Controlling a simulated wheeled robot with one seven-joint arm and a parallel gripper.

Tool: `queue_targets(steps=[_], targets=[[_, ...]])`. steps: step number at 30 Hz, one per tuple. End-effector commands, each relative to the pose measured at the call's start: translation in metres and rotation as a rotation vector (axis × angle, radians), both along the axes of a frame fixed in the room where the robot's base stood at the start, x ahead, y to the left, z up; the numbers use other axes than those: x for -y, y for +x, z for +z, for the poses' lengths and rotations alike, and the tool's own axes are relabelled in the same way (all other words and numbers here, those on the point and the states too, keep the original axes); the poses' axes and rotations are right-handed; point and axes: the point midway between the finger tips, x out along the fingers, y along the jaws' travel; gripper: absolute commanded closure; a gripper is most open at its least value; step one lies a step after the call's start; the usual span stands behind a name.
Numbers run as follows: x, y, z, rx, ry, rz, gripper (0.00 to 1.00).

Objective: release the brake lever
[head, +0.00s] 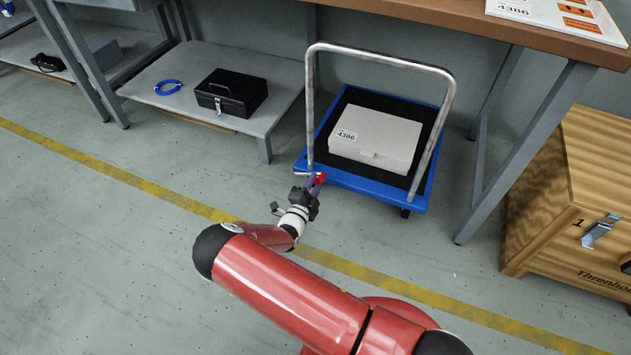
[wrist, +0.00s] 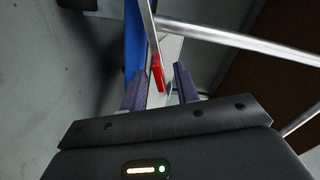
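The brake lever (head: 319,178) is a small red piece at the front left corner of a blue platform cart (head: 365,184), by the foot of its metal handle. In the wrist view the red lever (wrist: 158,73) shows between the two fingertips, with a thin grey metal bar beside it. My gripper (head: 312,183) is at that corner. In the wrist view my gripper (wrist: 160,80) has its dark purple fingers apart, one on each side of the lever. I cannot tell whether either finger touches it.
A grey case labelled 4386 (head: 376,140) lies on the cart's black mat. The cart's tubular handle (head: 380,61) rises near my gripper. A workbench leg (head: 520,160) and a wooden crate (head: 570,190) stand to the right. The floor left of the cart is clear.

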Motion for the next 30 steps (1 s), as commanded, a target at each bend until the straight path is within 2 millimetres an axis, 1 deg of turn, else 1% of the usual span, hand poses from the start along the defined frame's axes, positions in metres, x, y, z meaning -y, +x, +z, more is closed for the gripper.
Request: queue_targets(steps=[1, 6, 9, 12, 16, 30], targets=[[-0.004, -0.009, 0.001, -0.002, -0.001, 0.003, 0.69], [-0.014, -0.037, 0.001, -0.001, -0.001, 0.003, 0.69], [-0.019, -0.049, 0.001, -0.001, -0.001, 0.002, 0.69], [-0.021, -0.056, 0.001, 0.001, 0.000, 0.001, 0.69], [-0.022, -0.059, 0.000, 0.000, 0.000, 0.001, 0.69], [-0.021, -0.059, 0.002, 0.001, 0.006, -0.004, 0.69]])
